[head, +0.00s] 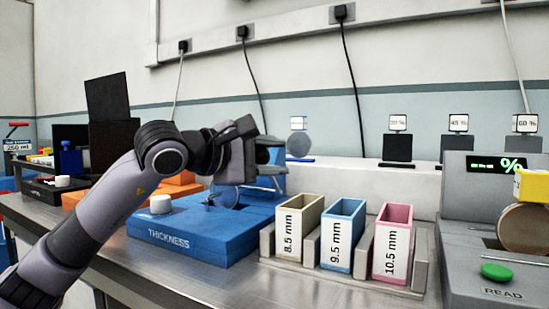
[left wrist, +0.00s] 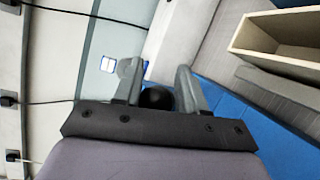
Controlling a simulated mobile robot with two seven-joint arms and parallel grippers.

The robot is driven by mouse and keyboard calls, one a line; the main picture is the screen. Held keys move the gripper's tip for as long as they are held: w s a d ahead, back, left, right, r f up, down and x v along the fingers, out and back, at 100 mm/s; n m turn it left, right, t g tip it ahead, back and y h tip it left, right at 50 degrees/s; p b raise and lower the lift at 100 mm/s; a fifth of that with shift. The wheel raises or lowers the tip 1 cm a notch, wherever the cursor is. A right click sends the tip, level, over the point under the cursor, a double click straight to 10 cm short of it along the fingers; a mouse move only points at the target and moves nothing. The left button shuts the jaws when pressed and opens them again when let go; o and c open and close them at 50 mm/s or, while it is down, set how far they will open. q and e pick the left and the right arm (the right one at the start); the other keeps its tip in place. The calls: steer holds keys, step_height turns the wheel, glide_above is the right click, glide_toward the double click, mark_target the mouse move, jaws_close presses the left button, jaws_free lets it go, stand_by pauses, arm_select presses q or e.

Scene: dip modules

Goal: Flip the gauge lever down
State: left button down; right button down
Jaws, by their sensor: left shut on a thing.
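The blue thickness gauge (head: 205,240) sits on the metal bench, left of centre in the head view. My left gripper (head: 268,156) is above its back part and hides much of the gauge mechanism. In the left wrist view the left gripper (left wrist: 157,82) has its two fingers on either side of a round black knob (left wrist: 156,97), which looks like the gauge lever's end. The gripper is shut on it. The lever's shaft and its angle are hidden. My right gripper is not in view.
A grey rack (head: 342,277) with 8.5, 9.5 and 10.5 mm bins stands close to the right of the gauge. A grey reader (head: 490,240) with a green button is at far right. A white ledge (head: 350,185) runs behind.

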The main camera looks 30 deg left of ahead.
arm_select(q)
steer(key=shift+w+a+f, duration=0.1)
steer(key=shift+a+f, duration=0.15)
steer(key=shift+f, duration=0.35)
steer(key=c, duration=0.8)
jaws_free()
steer(key=o, duration=0.4)
steer(key=shift+a, duration=0.25)
steer(key=shift+d+r, duration=0.15)
steer(key=shift+r, duration=0.05)
steer(key=shift+s, duration=0.25)
steer(key=shift+v, duration=3.45)
